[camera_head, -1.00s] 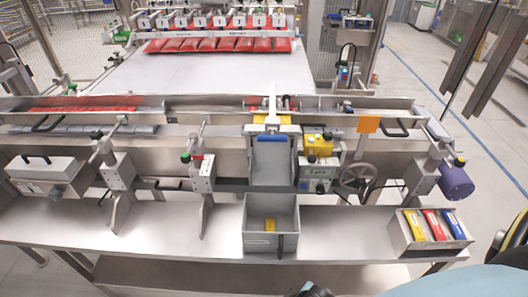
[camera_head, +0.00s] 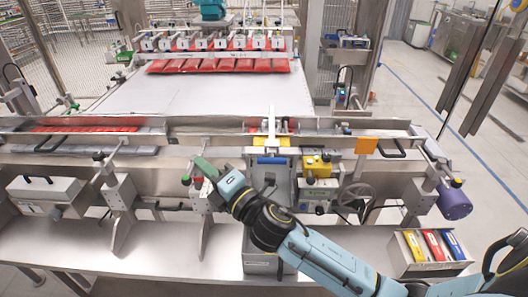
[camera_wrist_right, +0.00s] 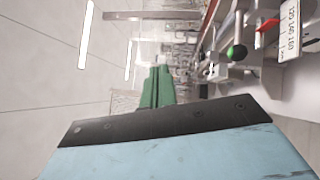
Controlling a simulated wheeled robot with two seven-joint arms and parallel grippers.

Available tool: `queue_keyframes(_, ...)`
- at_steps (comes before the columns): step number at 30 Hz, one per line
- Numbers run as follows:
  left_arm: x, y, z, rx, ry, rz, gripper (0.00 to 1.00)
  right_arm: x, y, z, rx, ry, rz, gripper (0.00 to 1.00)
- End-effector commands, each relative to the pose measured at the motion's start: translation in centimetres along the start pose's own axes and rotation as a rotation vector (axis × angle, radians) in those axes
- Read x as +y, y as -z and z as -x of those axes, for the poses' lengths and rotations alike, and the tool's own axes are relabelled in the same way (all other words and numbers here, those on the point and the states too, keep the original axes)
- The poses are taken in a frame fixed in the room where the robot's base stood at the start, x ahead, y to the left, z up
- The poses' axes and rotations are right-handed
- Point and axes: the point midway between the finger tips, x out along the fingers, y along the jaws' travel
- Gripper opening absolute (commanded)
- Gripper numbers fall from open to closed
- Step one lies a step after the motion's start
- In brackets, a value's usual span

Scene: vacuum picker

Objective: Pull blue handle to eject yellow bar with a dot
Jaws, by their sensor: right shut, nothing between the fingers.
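The blue handle (camera_head: 272,160) is a short horizontal bar at the top of a grey chute, in the middle of the machine. My right gripper (camera_head: 204,167), with green fingers, is shut and empty. It is raised to the left of the blue handle, apart from it. Its green fingers (camera_wrist_right: 157,88) also show pressed together in the right wrist view. My right forearm covers most of the chute and the grey bin (camera_head: 262,264) below it, so the bin's inside is hidden. A yellow bar (camera_head: 413,245) lies in the tray at the right; I cannot make out a dot.
The tray (camera_head: 408,268) also holds a red bar (camera_head: 434,244) and a blue bar (camera_head: 454,243). A yellow block (camera_head: 318,166), a handwheel (camera_head: 356,197) and a purple motor (camera_head: 454,204) stand right of the chute. A green-knobbed clamp (camera_wrist_right: 236,53) shows in the wrist view.

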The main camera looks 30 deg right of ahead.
Motion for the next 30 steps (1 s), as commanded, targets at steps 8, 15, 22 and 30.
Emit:
queue_keyframes(8, 0.0, 0.0, 0.2, 0.0, 0.0, 0.0, 0.61, 7.6, 8.9, -2.5, 0.549, -0.61, 1.131, 0.0)
queue_keyframes(15, 0.0, 0.0, 0.4, 0.0, 0.0, 0.0, 0.61, 1.4, 6.8, -1.2, 1.131, -0.973, 2.041, 0.0)
queue_keyframes(22, 0.0, 0.1, 0.5, 0.0, 0.0, 0.0, 0.61, -2.5, -6.9, -0.3, -1.696, 0.916, -2.244, 0.0)
queue_keyframes(30, 0.0, 0.1, 0.6, 0.001, 0.0, 0.0, 0.61, -1.0, -16.6, 1.1, -1.788, 0.66, -1.826, 0.0)
